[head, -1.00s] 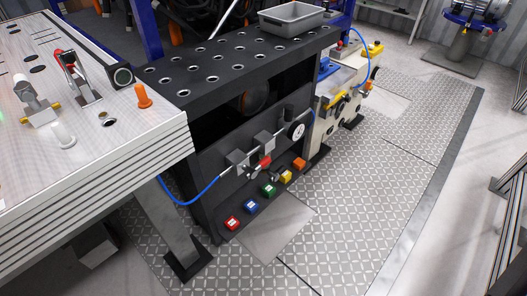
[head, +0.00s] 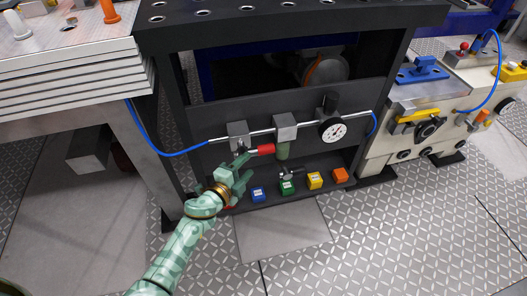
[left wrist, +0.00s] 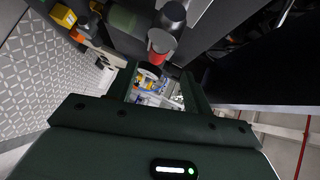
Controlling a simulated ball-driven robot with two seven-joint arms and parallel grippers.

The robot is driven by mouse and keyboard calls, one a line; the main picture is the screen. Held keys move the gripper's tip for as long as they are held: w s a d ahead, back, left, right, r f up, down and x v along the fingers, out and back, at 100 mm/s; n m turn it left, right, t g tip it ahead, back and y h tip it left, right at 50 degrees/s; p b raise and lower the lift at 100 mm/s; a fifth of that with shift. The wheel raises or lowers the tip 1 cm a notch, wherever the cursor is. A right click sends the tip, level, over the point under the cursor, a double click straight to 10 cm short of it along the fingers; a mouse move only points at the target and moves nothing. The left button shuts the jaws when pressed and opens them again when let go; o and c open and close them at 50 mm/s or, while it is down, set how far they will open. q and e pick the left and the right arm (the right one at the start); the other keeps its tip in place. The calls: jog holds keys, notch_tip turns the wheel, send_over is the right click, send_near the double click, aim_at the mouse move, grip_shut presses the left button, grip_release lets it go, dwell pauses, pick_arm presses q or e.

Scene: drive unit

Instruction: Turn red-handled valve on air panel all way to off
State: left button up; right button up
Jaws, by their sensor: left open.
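The air panel (head: 312,160) is a dark plate on the front of a black workbench, with a horizontal metal pipe, fittings and a gauge. The valve's red handle (head: 265,150) points to the right, just under the pipe. My left gripper (head: 240,170) is open and empty, just left of and below the red handle. In the left wrist view the red handle (left wrist: 160,41) shows just beyond the open fingers (left wrist: 160,72), roughly in line with the gap. I cannot tell whether a finger touches it. The gripper partly hides the valve body. My right gripper is not in view.
A round gauge (head: 332,130) and a blue hose (head: 180,153) connect to the pipe. A cream machine (head: 430,110) stands at right. The patterned floor in front is open.

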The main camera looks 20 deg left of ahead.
aim_at(258, 154)
pick_arm(q)
jog(key=b+x, duration=0.1)
jog(key=x, duration=0.2)
jog(key=b+x, duration=0.1)
jog(key=x, duration=0.2)
jog(key=b+x, duration=0.1)
jog(key=x, duration=0.2)
jog(key=shift+a+f, duration=0.1)
jog(key=shift+f, duration=0.35)
jog(key=shift+w+r+b, duration=0.15)
jog(key=shift+w+b, duration=0.2)
jog(key=shift+w, duration=0.25)
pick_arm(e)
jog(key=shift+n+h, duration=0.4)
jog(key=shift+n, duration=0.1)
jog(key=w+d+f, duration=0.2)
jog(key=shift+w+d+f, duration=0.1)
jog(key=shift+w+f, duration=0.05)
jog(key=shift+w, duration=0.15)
pick_arm(q)
grip_shut()
